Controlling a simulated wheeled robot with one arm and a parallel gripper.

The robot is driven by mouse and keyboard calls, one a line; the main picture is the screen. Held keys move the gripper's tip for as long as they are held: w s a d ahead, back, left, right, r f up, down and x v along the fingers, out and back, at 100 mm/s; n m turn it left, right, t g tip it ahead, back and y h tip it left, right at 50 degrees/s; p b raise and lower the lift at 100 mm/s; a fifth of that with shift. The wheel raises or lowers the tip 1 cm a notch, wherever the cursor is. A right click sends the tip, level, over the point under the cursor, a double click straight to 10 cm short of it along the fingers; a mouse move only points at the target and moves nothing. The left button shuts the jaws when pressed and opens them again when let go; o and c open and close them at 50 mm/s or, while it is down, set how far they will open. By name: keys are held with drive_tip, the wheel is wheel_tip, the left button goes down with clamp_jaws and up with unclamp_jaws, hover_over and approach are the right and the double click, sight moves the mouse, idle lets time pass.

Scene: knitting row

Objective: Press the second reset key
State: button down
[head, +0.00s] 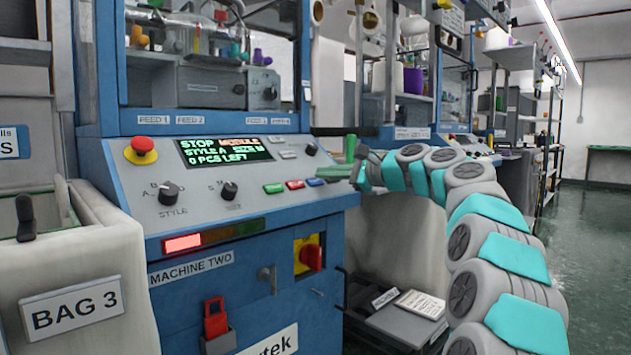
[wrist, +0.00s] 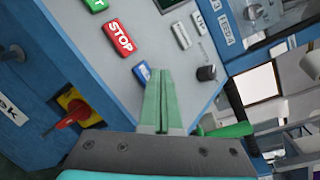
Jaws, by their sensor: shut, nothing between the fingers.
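The sloped control panel of Machine Two (head: 205,205) has a row of green (head: 274,188), red (head: 295,184) and blue (head: 315,182) keys. In the wrist view the red key (wrist: 121,37) reads STOP. The blue key (wrist: 142,72) is partly hidden by my fingertips, and its label cannot be read. My gripper (wrist: 163,85) is shut and empty, its green fingers pointing at the blue key. I cannot tell whether they touch it. In the head view my gripper (head: 326,172) is at the panel's right end. The display (head: 224,150) reads "STOP MODULE" and "0 PCS LEFT".
A dark knob (wrist: 207,73) and a green handle (wrist: 230,130) are close to my fingers. A red emergency button (head: 142,146) is at the panel's left. A red rotary switch (head: 311,257) sits below. Bag 3 bin (head: 75,270) stands at the front left. Open floor (head: 590,230) lies right.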

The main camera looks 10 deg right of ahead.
drive_tip(key=shift+w+a+f, duration=0.1)
drive_tip(key=shift+f, duration=0.05)
drive_tip(key=shift+w+a+f, duration=0.15)
drive_tip(key=shift+w+f, duration=0.05)
drive_tip(key=shift+f, duration=0.05)
idle(1.0)
drive_tip(key=shift+r, duration=0.1)
drive_tip(key=shift+s+d+r+p, duration=0.2)
drive_tip(key=shift+s+r+p, duration=0.15)
drive_tip(key=shift+r+p, duration=0.4)
drive_tip(key=shift+s+d+f, duration=0.1)
drive_tip(key=shift+f, duration=0.05)
drive_tip(key=r+p, duration=0.1)
drive_tip(key=s+d+r+p, duration=0.1)
drive_tip(key=s+r+p, duration=0.1)
drive_tip(key=p, duration=0.1)
drive_tip(key=shift+s+d+r, duration=0.2)
drive_tip(key=shift+d+r, duration=0.15)
drive_tip(key=shift+d, duration=0.05)
